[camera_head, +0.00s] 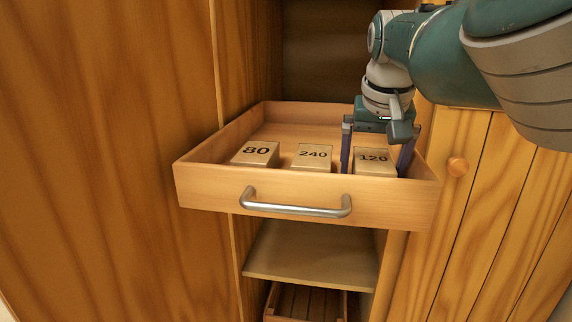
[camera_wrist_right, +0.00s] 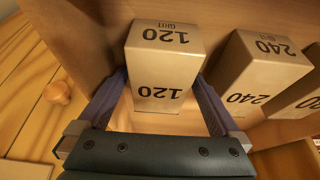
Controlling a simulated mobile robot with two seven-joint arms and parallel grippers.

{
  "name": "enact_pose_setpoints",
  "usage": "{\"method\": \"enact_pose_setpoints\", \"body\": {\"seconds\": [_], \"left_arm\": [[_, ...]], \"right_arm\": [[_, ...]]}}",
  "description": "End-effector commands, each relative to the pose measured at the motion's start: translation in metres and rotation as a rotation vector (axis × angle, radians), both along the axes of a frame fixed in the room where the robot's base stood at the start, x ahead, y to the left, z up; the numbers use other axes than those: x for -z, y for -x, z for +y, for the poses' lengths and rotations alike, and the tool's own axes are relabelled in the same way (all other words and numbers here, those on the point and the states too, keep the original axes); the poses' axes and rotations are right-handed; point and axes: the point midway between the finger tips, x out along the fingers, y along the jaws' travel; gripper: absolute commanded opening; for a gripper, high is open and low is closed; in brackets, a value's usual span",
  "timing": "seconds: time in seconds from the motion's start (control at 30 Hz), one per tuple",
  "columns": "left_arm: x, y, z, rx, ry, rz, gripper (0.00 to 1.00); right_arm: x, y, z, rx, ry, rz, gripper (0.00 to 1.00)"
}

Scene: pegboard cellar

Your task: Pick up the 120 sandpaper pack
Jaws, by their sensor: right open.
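The 120 sandpaper pack (camera_head: 375,161) is a tan block marked 120 at the right end of an open wooden drawer (camera_head: 222,188). The pack also shows upright in the right wrist view (camera_wrist_right: 162,62). My right gripper (camera_head: 378,168) points down into the drawer, open, with one finger on each side of the 120 pack. In the right wrist view the fingers (camera_wrist_right: 160,92) flank the pack; I cannot tell whether either touches it. My left gripper is not in view.
The 240 pack (camera_head: 312,158) stands beside the 120 pack, close to one finger, and the 80 pack (camera_head: 255,154) is farther left. The drawer has a metal handle (camera_head: 296,206) in front. A cabinet door with a round knob (camera_head: 457,167) is at the right.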

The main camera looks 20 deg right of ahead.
Motion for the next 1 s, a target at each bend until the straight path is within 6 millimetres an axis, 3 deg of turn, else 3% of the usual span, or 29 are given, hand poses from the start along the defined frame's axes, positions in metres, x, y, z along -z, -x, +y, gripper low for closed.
{"method": "enact_pose_setpoints", "body": {"seconds": [0.23, 1.0], "left_arm": [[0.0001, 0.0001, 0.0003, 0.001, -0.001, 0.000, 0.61], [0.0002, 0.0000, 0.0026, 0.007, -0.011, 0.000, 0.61]], "right_arm": [[0.0003, 0.0000, -0.0001, 0.000, 0.000, 0.000, 0.99], [0.0001, 0.0000, 0.0001, 0.001, 0.000, 0.000, 0.13]]}}
